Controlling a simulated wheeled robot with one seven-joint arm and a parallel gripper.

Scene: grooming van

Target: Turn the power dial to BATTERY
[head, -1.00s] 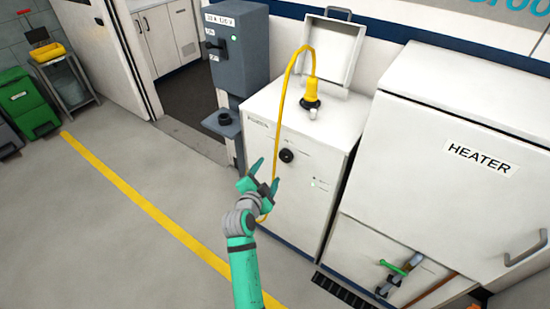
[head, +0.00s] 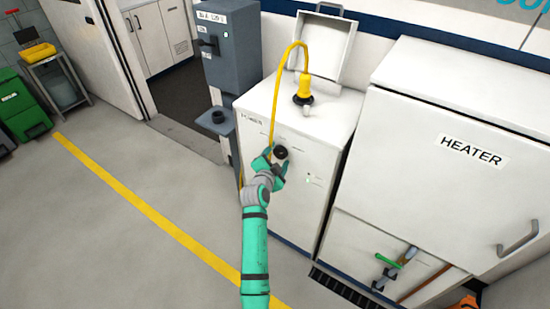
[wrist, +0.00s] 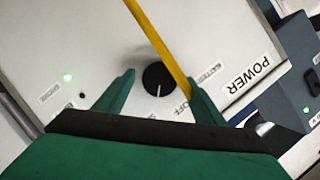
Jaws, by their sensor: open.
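The power dial (head: 281,152) is a round black knob on the front of the white power cabinet (head: 308,205). In the wrist view the dial (wrist: 155,77) shows a white pointer line aimed toward the bottom of the picture. My gripper (head: 274,164) is open at the cabinet front. In the wrist view its green fingers (wrist: 162,88) stand on either side of the dial, with gaps. I cannot tell how far the tips are from the panel.
A yellow cable (head: 276,100) loops from the plug on the cabinet top down past the dial. In the wrist view the cable (wrist: 160,45) crosses between the dial and the right finger. A grey pedestal (head: 232,55) stands left, a HEATER cabinet (head: 440,190) right.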

